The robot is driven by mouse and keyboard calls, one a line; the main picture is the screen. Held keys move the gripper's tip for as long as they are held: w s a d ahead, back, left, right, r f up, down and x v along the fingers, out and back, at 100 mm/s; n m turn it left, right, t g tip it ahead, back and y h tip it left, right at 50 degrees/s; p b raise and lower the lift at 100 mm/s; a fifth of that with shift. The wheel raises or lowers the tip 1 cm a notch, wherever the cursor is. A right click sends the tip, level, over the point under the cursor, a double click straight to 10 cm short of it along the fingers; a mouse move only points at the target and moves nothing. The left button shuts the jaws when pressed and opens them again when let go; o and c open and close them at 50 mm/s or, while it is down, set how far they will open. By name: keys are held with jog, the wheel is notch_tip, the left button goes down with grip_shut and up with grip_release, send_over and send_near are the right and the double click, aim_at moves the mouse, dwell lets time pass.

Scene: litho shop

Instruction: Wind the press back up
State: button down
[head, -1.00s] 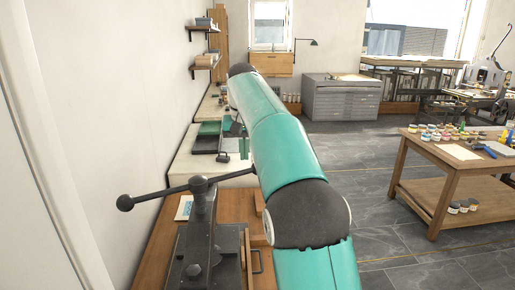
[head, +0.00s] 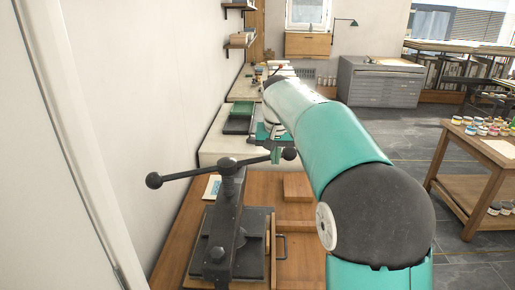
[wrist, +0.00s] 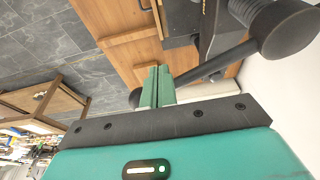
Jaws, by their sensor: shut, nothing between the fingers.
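The dark iron press (head: 222,245) stands on a wooden bench at the lower middle of the head view. Its long handle bar (head: 190,173) crosses the top hub, with a ball on the left end (head: 153,181) and a ball on the right end (head: 289,154). My gripper (head: 276,156) is beside the right ball, its green fingers pointing down. In the wrist view my gripper (wrist: 157,82) is shut and empty. The bar (wrist: 215,63) runs close by the fingertips, from the large dark hub (wrist: 285,28) to a partly hidden ball (wrist: 134,98). I cannot tell if they touch.
A wooden block (head: 297,187) and a small printed card (head: 213,187) lie on the bench (head: 305,250). The wall is close on the left. A table (head: 463,170) with ink jars stands right, with open floor between.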

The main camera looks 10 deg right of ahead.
jog(key=w+a+f, duration=0.3)
jog(key=w+a, duration=0.1)
jog(key=w, duration=0.7)
dwell(0.4)
dwell(0.5)
notch_tip(320, 180, up, 9)
jog(key=s+d, duration=0.2)
dwell(1.0)
dwell(3.2)
